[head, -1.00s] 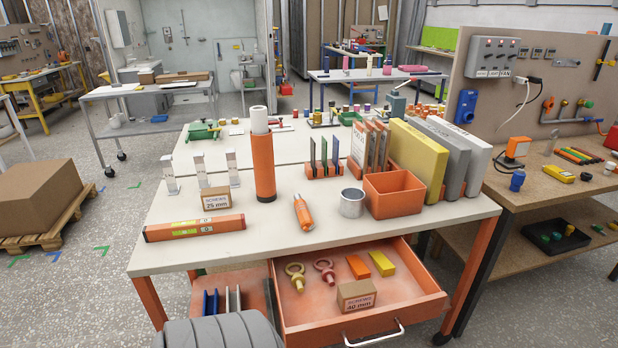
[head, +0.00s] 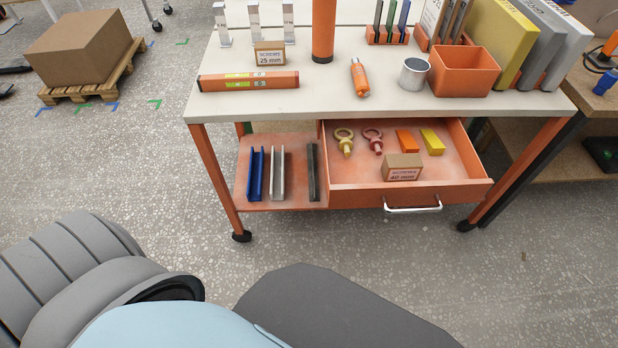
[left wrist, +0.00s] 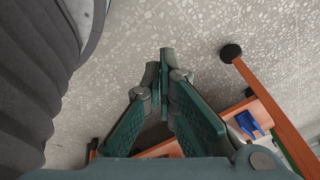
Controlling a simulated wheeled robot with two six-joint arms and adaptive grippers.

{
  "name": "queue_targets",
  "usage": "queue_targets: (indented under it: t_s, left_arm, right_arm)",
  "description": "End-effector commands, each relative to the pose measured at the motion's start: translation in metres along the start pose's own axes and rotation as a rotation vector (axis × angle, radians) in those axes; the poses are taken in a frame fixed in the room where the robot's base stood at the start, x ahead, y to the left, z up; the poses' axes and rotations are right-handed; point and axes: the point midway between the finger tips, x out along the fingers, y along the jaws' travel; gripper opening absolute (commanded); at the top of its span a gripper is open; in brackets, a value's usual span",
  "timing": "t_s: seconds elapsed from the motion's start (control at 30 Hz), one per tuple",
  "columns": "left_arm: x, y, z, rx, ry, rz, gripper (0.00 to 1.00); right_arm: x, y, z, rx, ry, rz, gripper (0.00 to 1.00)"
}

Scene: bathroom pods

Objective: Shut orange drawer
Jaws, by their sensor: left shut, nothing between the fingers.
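The orange drawer (head: 345,199) stands pulled out under the white-topped table. Its silver bar handle (head: 412,208) is on the front. Inside lie a yellow eye bolt (head: 345,141), a red eye bolt (head: 373,141), an orange block (head: 407,140), a yellow block (head: 432,141) and a small cardboard screw box (head: 402,168). My left gripper (left wrist: 163,70) shows in the left wrist view, shut and empty, with floor beyond its tips. It is outside the head view and apart from the drawer handle. My right gripper is in neither view.
The orange shelf (head: 290,202) left of the drawer holds a blue channel (head: 256,174) and other bars. An orange table leg (head: 216,181) stands at its left; the leg also shows in the left wrist view (left wrist: 275,115). Speckled floor before the drawer (head: 500,270) is clear.

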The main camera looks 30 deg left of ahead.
Motion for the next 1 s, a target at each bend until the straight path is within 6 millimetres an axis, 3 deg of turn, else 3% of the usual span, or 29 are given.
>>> queue_targets:
  t_s: [0.07,0.1,0.17,0.2,0.3,0.4,0.5,0.67,1.0]
  left_arm:
    - [0.006,-0.045,-0.073,0.205,0.250,-0.092,0.00]
    - [-0.005,-0.064,-0.120,0.354,0.412,-0.147,0.00]
    - [-0.042,-0.077,-0.193,0.617,0.677,-0.243,0.00]
    - [-0.075,-0.074,-0.234,0.801,0.853,-0.309,0.00]
    - [-0.164,-0.035,-0.289,1.214,1.239,-0.450,0.00]
    - [-0.222,0.003,-0.297,1.456,1.475,-0.528,0.00]
    - [-0.241,0.018,-0.300,1.529,1.553,-0.553,0.00]
    - [-0.241,0.029,-0.320,1.522,1.553,-0.557,0.00]
    - [-0.232,0.071,-0.381,1.516,1.550,-0.553,0.00]
  right_arm:
    - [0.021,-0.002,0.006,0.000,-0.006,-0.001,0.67]
    - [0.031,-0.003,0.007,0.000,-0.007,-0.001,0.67]
    - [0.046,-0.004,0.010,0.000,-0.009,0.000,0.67]
    - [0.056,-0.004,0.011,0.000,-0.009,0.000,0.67]
    - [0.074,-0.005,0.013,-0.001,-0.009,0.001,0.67]
    - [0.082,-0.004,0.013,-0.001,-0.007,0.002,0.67]
    - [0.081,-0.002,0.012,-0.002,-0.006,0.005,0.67]
    - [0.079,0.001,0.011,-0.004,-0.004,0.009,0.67]
    - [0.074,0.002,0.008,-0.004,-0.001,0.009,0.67]
